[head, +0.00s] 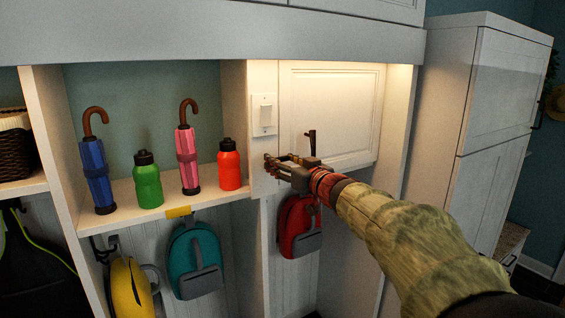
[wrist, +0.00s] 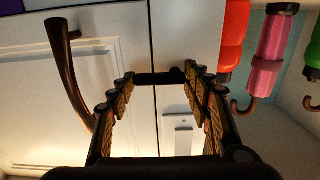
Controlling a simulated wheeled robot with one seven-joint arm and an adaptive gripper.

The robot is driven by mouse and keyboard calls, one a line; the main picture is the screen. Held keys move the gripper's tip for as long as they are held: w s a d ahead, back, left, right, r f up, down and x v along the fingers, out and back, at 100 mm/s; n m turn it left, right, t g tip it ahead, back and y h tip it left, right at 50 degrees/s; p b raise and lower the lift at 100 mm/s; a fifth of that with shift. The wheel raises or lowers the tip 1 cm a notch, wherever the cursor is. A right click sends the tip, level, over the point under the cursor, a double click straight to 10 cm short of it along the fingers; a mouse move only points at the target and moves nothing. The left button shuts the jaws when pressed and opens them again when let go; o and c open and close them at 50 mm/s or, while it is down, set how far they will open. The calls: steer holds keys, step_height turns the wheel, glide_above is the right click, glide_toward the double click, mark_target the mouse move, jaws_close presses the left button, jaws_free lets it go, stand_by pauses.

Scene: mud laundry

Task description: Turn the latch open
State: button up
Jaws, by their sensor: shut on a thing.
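The latch (wrist: 160,79) is a dark bar in the wrist view. It lies across the seam between the white cabinet door (head: 335,100) and the frame beside it. My gripper (head: 270,164) is at the door's lower left edge, below the light switch. Its two fingers (wrist: 160,82) are shut on the latch, one at each end of the bar in the wrist view. In the head view my fingers mostly hide the latch. The door looks closed. Its brown handle (head: 311,140) stands beside my gripper and also shows in the wrist view (wrist: 66,70).
A white light switch (head: 263,115) is just above my gripper. A shelf (head: 150,194) to the left holds umbrellas and bottles, with the red bottle (head: 229,165) nearest. Backpacks hang below, including a red one (head: 299,228) under my gripper. A tall white cabinet (head: 490,110) stands right.

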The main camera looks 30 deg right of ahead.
mark_target(269, 152)
steer(key=shift+n, duration=0.3)
steer(key=shift+c, duration=0.5)
steer(key=n, duration=0.3)
steer(key=shift+a+r+n, duration=0.1)
steer(key=shift+r+n, duration=0.2)
steer(key=shift+r, duration=0.1)
steer(key=n, duration=0.1)
steer(key=n+b, duration=0.1)
steer(key=n, duration=0.2)
steer(key=shift+a+r+n+b, duration=0.25)
steer(key=shift+n+b, duration=0.05)
steer(key=shift+b, duration=0.05)
steer(key=n+b, duration=0.1)
steer(key=n, duration=0.3)
steer(key=shift+a+r+n+b, duration=0.2)
steer(key=shift+a+n+b, duration=0.1)
steer(key=shift+a+b, duration=0.1)
steer(key=shift+a+r+n+b, duration=0.15)
steer(key=shift+n+b, duration=0.35)
steer(key=shift+n, duration=0.6)
steer(key=shift+a+f+n+b, duration=0.15)
steer(key=shift+n+b, duration=0.35)
steer(key=shift+n, duration=0.6)
steer(key=shift+a+r, duration=0.1)
steer(key=o, duration=1)
steer(key=shift+o, duration=0.8)
